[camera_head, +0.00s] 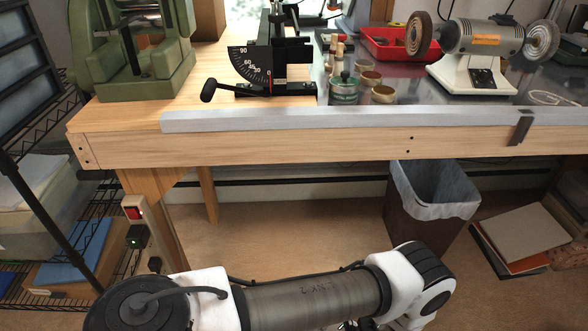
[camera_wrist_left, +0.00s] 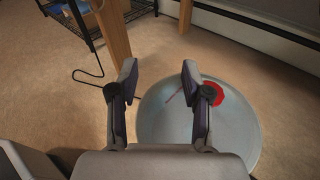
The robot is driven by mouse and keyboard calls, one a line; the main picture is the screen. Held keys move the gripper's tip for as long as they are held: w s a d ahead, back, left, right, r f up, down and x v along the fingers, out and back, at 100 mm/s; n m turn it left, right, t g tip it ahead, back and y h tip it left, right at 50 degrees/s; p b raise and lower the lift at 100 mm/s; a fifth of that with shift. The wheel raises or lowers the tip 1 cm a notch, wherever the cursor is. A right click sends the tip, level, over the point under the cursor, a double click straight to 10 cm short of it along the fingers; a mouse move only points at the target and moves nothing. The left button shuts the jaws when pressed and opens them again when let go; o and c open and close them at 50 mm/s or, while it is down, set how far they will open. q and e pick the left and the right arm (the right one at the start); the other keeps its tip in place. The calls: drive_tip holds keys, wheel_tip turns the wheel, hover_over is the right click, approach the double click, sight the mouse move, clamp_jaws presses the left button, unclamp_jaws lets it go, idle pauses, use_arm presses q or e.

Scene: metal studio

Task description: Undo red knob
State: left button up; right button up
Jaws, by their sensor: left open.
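My left gripper (camera_wrist_left: 159,78) is open and empty in the left wrist view, with its two fingers apart above the floor. In that view a rounded red part (camera_wrist_left: 217,93) shows behind and right of the right finger, on a large round grey surface; I cannot tell whether it is a knob. In the head view a red switch (camera_head: 133,213) sits on a strip by the left table leg. A small red mark also shows at the angle scale (camera_head: 252,66) on the bench. No red knob is clearly identifiable. My right gripper is not in view.
The wooden bench (camera_head: 260,146) spans the head view, with a green machine (camera_head: 140,70), a bench grinder (camera_head: 480,45) and several cans on top. A lined bin (camera_head: 435,190) stands underneath. A wire shelf is at left. My arm crosses the bottom.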

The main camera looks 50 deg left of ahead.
use_arm(q)
drive_tip(key=s+d+r+n+g+h+p, duration=0.2)
drive_tip(key=s+r+n+g+h+p, duration=0.15)
drive_tip(key=s+h+p, duration=0.35)
drive_tip(key=s+d+r+n+g+h+p, duration=0.1)
drive_tip(key=s+r+n+g+h+p, duration=0.3)
drive_tip(key=s, duration=0.5)
drive_tip(key=w+d+r+n+t+h+p, duration=0.1)
drive_tip(key=d+r+n+t+h+p, duration=0.1)
drive_tip(key=r, duration=0.4)
drive_tip(key=w+d+r+n+t+h+p, duration=0.2)
drive_tip(key=r+n+t+h+p, duration=0.1)
drive_tip(key=r+n+t+p, duration=0.2)
wheel_tip(320, 180, up, 2)
drive_tip(key=shift+r+n+h+p, duration=0.1)
drive_tip(key=shift+n+h+p, duration=0.2)
drive_tip(key=shift+n+p, duration=0.65)
drive_tip(key=shift+d, duration=0.1)
